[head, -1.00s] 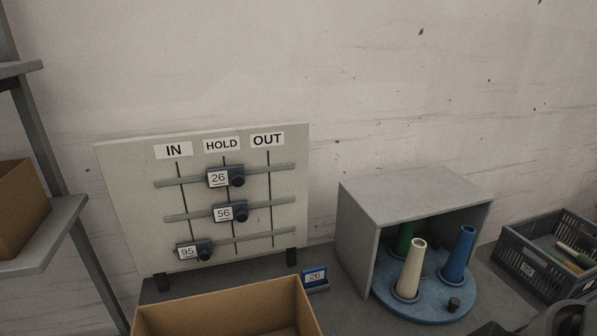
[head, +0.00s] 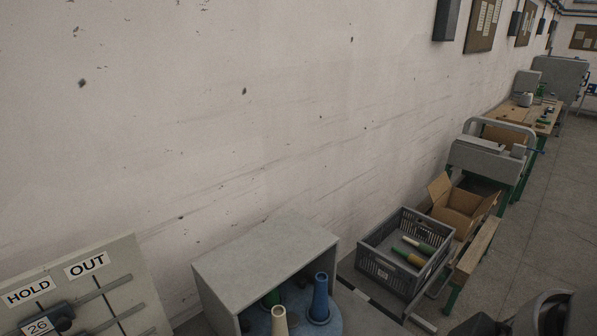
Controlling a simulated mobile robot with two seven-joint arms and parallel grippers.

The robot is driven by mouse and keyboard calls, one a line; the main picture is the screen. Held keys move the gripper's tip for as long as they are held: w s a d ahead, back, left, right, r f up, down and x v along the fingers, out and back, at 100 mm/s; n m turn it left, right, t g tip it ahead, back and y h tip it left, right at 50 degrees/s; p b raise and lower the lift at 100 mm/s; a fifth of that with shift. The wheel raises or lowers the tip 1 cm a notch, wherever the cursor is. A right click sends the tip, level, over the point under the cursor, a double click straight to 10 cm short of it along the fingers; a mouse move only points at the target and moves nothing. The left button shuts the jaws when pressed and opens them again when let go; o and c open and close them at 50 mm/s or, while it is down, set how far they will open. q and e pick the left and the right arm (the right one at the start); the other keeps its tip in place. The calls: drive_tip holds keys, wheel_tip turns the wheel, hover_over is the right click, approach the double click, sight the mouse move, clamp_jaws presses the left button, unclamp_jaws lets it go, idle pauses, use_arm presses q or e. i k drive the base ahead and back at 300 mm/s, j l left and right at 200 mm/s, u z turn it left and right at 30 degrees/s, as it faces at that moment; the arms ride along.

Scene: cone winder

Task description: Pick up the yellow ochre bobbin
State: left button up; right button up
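A grey slatted crate (head: 372,262) stands right of centre in the head view. Inside it lies a yellow ochre bobbin (head: 410,259), on its side, with a pale end. A green bobbin (head: 420,245) with a pale end lies beside it in the crate. The crate walls hide part of its inside. Neither gripper's fingers show. Dark rounded parts at the lower right edge look like part of my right arm, with no fingers visible.
A grey open-fronted box (head: 265,250) holds a blue turntable with a blue cone (head: 320,298), a cream cone (head: 279,321) and a green one partly hidden. The sliding-tag board (head: 120,285) is lower left. An open cardboard box (head: 460,222) stands beyond the crate. Floor is clear at right.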

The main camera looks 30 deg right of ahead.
sight(417, 261)
drive_tip(key=i+l+z, duration=0.15)
drive_tip(key=z, duration=0.3)
drive_tip(key=i+z, duration=0.2)
drive_tip(key=z, duration=0.25)
drive_tip(key=i+z, duration=0.2)
drive_tip(key=z, duration=0.2)
drive_tip(key=i+z, duration=0.15)
drive_tip(key=z, duration=0.3)
drive_tip(key=i+j+z, duration=0.1)
drive_tip(key=z, duration=0.35)
drive_tip(key=i+j, duration=0.05)
drive_tip(key=i, duration=0.05)
